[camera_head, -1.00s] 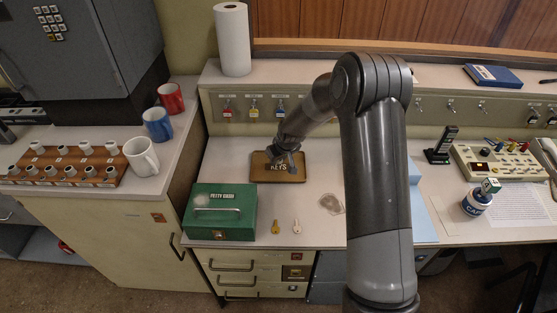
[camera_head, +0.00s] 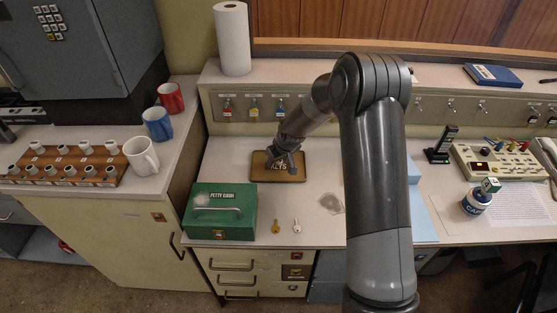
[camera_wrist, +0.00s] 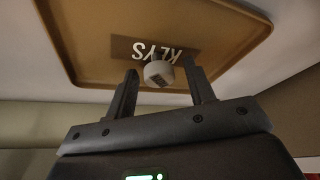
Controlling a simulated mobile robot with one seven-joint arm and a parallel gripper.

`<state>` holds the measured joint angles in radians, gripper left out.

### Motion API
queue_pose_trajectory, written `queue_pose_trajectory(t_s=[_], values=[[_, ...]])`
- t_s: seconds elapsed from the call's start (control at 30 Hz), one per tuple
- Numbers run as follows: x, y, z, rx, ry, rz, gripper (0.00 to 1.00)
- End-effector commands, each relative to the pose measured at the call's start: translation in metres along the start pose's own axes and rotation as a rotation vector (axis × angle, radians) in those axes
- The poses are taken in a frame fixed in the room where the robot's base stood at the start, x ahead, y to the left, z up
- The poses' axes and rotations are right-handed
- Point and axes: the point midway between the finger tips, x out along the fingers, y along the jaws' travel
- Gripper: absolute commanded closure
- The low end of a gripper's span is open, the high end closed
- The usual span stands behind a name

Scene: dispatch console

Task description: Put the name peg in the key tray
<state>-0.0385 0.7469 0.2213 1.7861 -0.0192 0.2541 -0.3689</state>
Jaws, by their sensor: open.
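The name peg (camera_wrist: 158,73) is a short pale grey cylinder with a dark patch on its side. In the wrist view it shows between my fingertips, over the key tray, with gaps to both fingers. I cannot tell whether it rests fully on the tray floor. The key tray (camera_wrist: 85,62) is a shallow brown tray with a raised rim and white KEYS lettering; in the head view it lies on the desk (camera_head: 262,174). My gripper (camera_wrist: 161,66) is open, pointing at the tray. In the head view my gripper (camera_head: 287,163) hides part of the tray, and the peg is not distinguishable.
A green petty cash box (camera_head: 205,225) stands front left of the tray. Two small keys (camera_head: 276,226) lie right of the box. A wooden peg rack (camera_head: 70,183) and several mugs (camera_head: 141,156) stand on the left counter. A paper towel roll (camera_head: 232,40) stands on the ledge behind.

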Motion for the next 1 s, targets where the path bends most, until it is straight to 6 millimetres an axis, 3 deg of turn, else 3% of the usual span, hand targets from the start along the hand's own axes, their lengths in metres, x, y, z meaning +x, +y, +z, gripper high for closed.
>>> queue_pose_trajectory(t_s=[0.6,1.0], values=[[-0.101,0.001,-0.001,-0.001,0.003,0.002,0.51],[-0.123,0.000,0.001,0.001,0.001,0.004,0.51]])
